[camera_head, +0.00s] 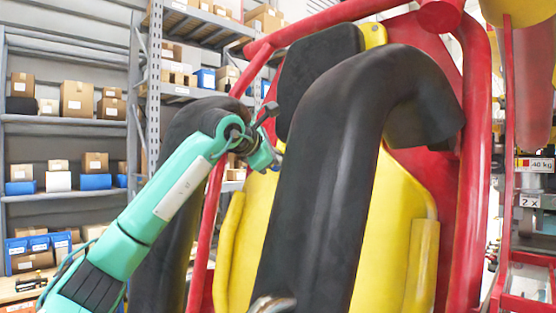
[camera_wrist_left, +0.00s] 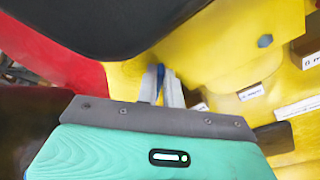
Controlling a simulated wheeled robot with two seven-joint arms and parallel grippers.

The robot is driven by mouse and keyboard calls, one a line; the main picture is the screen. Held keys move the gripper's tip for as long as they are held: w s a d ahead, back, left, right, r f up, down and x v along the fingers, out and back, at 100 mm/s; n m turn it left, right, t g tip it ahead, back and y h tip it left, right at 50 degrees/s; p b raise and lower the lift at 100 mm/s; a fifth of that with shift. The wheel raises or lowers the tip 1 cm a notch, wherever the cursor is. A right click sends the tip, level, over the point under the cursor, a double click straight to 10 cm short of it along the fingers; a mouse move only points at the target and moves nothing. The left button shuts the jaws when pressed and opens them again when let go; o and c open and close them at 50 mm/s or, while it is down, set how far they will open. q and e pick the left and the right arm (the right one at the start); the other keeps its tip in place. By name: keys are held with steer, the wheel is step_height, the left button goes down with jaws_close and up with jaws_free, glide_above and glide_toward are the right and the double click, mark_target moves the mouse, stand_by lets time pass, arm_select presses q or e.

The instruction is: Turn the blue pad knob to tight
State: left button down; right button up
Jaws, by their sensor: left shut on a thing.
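My left arm reaches in from the left in the head view, and my left gripper (camera_head: 275,163) is at the yellow seat, between the two black padded restraint bars. In the left wrist view the gripper (camera_wrist_left: 160,84) points at the yellow seat surface (camera_wrist_left: 215,45). A small blue part, the blue pad knob (camera_wrist_left: 160,74), shows between its fingertips, and the gripper is shut on it. Most of the knob is hidden by the fingers, and its setting cannot be read. My right gripper is not in view.
A large black padded bar (camera_head: 330,180) stands right of the gripper. A black headrest (camera_head: 318,70) is above it. Red frame tubes (camera_head: 475,170) flank the seat. Shelves with boxes (camera_head: 76,100) stand behind on the left. White labels (camera_wrist_left: 251,92) lie right of the fingers in the wrist view.

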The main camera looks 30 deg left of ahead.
arm_select(q)
steer(key=shift+s+d+f+m+t+b, duration=0.1)
steer(key=shift+f+m+t+b, duration=0.15)
steer(key=shift+m, duration=1)
steer(key=shift+s+d+f+m+t+b, duration=0.1)
steer(key=shift+f+m+t+b, duration=0.15)
steer(key=shift+m, duration=0.95)
steer(key=shift+f+m+t+b, duration=0.2)
steer(key=shift+m+b, duration=0.1)
steer(key=shift+m, duration=0.95)
steer(key=c, duration=1.5)
jaws_free()
steer(key=shift+c, duration=0.2)
